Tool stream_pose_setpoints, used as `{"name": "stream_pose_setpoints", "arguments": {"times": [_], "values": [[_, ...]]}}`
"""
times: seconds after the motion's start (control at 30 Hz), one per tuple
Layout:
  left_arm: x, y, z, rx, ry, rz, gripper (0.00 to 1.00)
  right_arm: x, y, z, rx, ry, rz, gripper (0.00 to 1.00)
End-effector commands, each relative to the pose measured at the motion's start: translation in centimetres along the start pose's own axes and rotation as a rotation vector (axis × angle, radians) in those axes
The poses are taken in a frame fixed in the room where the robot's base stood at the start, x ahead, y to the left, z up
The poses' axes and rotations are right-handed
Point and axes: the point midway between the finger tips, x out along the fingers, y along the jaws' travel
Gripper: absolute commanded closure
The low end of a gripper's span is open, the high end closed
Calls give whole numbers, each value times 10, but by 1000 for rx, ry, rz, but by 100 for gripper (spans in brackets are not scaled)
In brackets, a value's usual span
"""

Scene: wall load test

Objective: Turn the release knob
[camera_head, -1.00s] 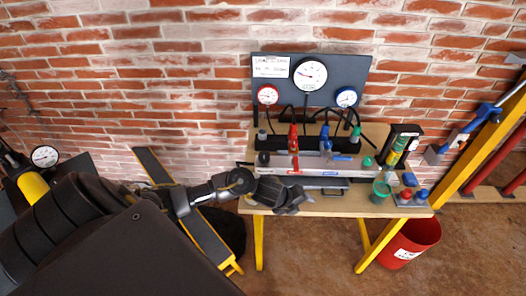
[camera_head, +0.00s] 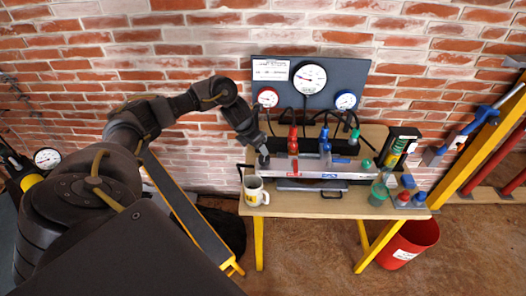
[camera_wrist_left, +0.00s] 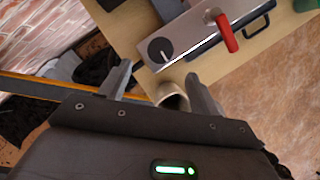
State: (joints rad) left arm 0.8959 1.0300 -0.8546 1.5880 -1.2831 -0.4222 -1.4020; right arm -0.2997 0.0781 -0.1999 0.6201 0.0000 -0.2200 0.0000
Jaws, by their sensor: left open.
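A round black knob with a pale pointer line (camera_wrist_left: 160,50) sits at the left end of the silver panel (camera_wrist_left: 190,38) in the left wrist view. In the head view the panel (camera_head: 330,169) lies on the bench, and my gripper mostly covers the knob. My left gripper (camera_head: 259,150) hangs above the panel's left end. In the left wrist view its two fingers (camera_wrist_left: 160,85) are spread and empty, with the knob beyond their tips and roughly between them. Touching cannot be seen. My right gripper is not in view.
A pale mug (camera_head: 252,193) stands at the bench's front left corner and shows between the fingers in the wrist view (camera_wrist_left: 172,96). A red lever (camera_wrist_left: 227,32) is right of the knob. Red (camera_head: 293,140) and blue (camera_head: 325,140) handled parts stand behind the panel, below gauges (camera_head: 309,77).

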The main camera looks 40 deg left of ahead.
Motion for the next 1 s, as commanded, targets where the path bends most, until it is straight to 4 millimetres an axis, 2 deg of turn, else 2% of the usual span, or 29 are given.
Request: {"name": "stream_pose_setpoints", "arguments": {"times": [0.2, 0.43, 0.6, 0.87, 1.0], "values": [[42, -1, 0, -3, 3, -2, 37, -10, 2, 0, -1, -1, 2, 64], [73, -1, 0, -3, 1, -1, 37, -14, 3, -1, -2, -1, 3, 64], [83, -1, 0, -2, 0, 0, 37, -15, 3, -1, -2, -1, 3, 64], [84, -1, 0, -1, 0, 0, 37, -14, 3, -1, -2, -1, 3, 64], [84, -1, 0, -1, -1, 0, 55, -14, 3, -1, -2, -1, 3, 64]]}}
